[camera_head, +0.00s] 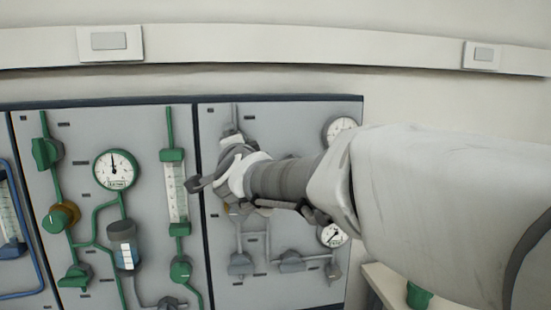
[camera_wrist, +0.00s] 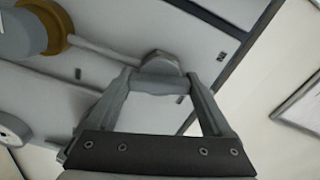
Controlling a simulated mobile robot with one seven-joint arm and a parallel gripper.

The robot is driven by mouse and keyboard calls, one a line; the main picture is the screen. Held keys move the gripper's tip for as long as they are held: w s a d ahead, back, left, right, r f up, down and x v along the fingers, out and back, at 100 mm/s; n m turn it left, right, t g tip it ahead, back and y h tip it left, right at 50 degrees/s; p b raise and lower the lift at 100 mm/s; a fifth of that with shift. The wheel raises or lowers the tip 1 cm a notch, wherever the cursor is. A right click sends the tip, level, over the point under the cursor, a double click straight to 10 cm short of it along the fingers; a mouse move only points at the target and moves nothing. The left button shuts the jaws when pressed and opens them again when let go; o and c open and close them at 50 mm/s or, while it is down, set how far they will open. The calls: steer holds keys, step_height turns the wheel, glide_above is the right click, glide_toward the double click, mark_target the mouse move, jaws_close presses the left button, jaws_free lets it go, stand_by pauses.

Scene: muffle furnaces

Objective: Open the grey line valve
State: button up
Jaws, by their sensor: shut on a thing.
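The grey line valve (camera_wrist: 163,62) sits on the grey panel, at the upper middle of the wrist view, at the end of a grey pipe. Its grey handle (camera_wrist: 165,84) lies crosswise between my fingers. My gripper (camera_wrist: 164,88) is shut on this handle, one finger at each end. In the head view the valve (camera_head: 230,134) shows at the top of the right panel, partly hidden by my gripper (camera_head: 230,148). The handle's exact angle is hard to tell there.
A brass-collared regulator (camera_wrist: 58,28) is at the wrist view's upper left. Grey valves (camera_head: 241,263) sit lower on the panel. A green-piped panel (camera_head: 90,140) with a gauge (camera_head: 115,170) is to the left.

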steer(key=shift+m+b, duration=1)
steer(key=shift+m, duration=0.9)
steer(key=o, duration=1.1)
steer(key=shift+o, duration=0.2)
steer(key=shift+s, duration=0.1)
steer(key=p+v, duration=0.2)
steer(key=v, duration=1.5)
steer(key=shift+s, duration=0.1)
